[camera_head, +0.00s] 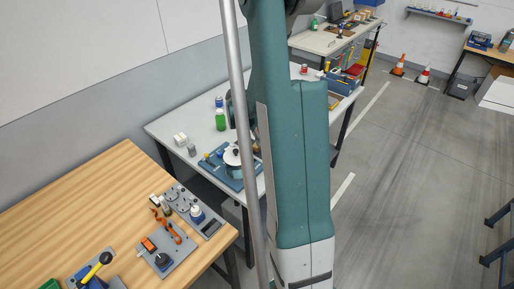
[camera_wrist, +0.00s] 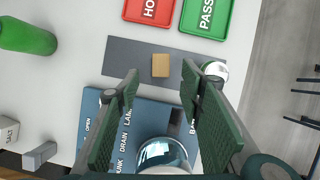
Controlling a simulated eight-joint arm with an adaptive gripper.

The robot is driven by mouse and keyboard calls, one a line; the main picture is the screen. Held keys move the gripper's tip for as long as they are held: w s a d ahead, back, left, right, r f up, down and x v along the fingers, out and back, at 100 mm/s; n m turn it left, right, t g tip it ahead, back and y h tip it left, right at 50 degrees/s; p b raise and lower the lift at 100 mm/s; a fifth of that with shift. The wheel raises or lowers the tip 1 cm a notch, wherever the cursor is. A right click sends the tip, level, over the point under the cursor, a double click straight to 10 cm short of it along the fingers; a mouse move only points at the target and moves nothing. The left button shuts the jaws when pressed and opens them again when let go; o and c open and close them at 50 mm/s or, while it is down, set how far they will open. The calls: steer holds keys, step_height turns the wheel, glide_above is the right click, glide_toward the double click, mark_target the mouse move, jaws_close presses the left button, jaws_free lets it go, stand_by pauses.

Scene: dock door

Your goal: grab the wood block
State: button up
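The wood block (camera_wrist: 160,66) is a small tan block lying on a dark grey mat (camera_wrist: 124,57) in the wrist view. My gripper (camera_wrist: 160,88) is open, with its two dark green fingers apart. In the picture the block shows beyond the fingertips, between their lines, and nothing is held. How high the fingers are above it I cannot tell. In the head view my arm covers part of the white table (camera_head: 180,123), and I cannot make out the block or the gripper there.
A red tray (camera_wrist: 150,10) and a green tray (camera_wrist: 207,17) lie beyond the mat. A blue labelled panel (camera_wrist: 92,110) with a shiny round part (camera_wrist: 160,152) lies under the fingers. A silver ball-like object (camera_wrist: 216,70) is right of the block. A green bottle (camera_wrist: 27,37) is at left.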

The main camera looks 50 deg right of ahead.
steer(key=shift+x, duration=1.2)
steer(key=shift+f, duration=0.15)
steer(key=shift+x, duration=2.45)
steer(key=shift+s, duration=0.1)
steer(key=c, duration=0.8)
